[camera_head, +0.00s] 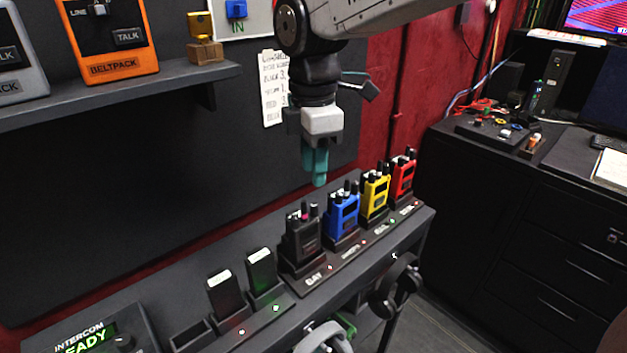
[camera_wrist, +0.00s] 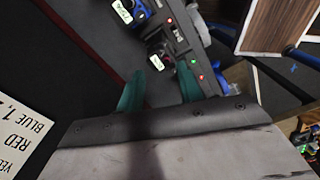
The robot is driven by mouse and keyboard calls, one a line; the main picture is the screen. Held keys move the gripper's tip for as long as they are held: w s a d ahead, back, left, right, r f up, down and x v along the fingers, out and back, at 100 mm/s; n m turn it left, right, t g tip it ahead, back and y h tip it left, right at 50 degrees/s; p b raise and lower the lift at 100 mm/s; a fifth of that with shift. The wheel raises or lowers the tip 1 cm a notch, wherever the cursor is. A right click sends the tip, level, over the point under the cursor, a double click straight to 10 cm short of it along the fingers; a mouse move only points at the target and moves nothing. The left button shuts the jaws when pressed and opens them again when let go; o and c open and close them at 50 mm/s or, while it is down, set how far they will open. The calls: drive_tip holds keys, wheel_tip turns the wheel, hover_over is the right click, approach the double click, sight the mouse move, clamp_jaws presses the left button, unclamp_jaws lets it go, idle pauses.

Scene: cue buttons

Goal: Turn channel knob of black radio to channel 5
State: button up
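The black radio (camera_head: 302,237) stands upright in the charger dock on the sloped desk in the head view, with an antenna and a small pink-marked knob on top. In the wrist view what seems to be the black radio (camera_wrist: 165,54) lies just beyond the fingertips, its knob small and partly hidden. My gripper (camera_head: 317,180) has teal fingers pointing down, above and slightly right of the black radio, apart from it. In the wrist view my gripper (camera_wrist: 170,72) shows a gap between its fingers, with nothing held. The channel setting is too small to read.
Blue (camera_head: 342,213), yellow (camera_head: 375,197) and red (camera_head: 402,178) radios stand in a row right of the black one. Two dark packs with white labels (camera_head: 222,293) stand to its left. A paper note (camera_head: 272,88) hangs behind; headphones (camera_head: 397,284) hang in front.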

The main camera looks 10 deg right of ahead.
sight(314, 204)
drive_tip(key=shift+r, duration=0.3)
drive_tip(key=n, duration=0.3)
drive_tip(key=shift+s+d+f+n, duration=0.1)
drive_tip(key=shift+s+f+n, duration=0.05)
drive_tip(key=shift+f+n, duration=0.3)
drive_tip(key=shift+n, duration=0.25)
wheel_tip(314, 204, down, 8)
drive_tip(key=shift+r, duration=0.2)
clamp_jaws()
